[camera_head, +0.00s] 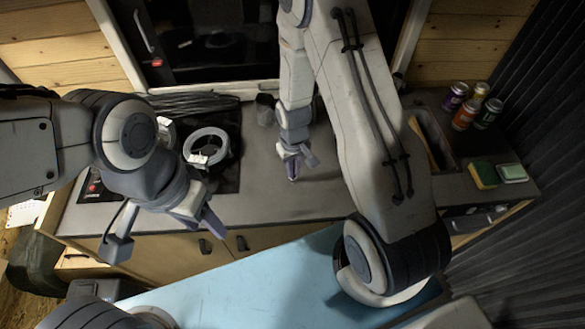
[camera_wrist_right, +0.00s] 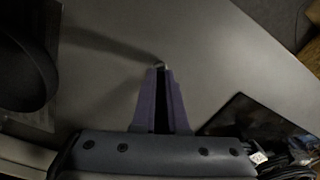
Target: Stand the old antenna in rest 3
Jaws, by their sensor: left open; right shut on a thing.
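My right gripper (camera_head: 293,178) hangs over the grey counter (camera_head: 262,200), fingers pointing down. In the right wrist view my right gripper (camera_wrist_right: 161,78) is shut, with a small pale tip (camera_wrist_right: 161,66) showing at the end of its purple fingers. The rest of what it holds is hidden; I cannot tell if it is the old antenna. My left gripper (camera_head: 166,236) is open and empty at the counter's front edge, lower left. I cannot make out a numbered rest in either view.
A white ring (camera_head: 206,146) lies on a black panel at left. A grey cup (camera_head: 266,109) stands at the back. Dark cables (camera_wrist_right: 290,168) show in the right wrist view.

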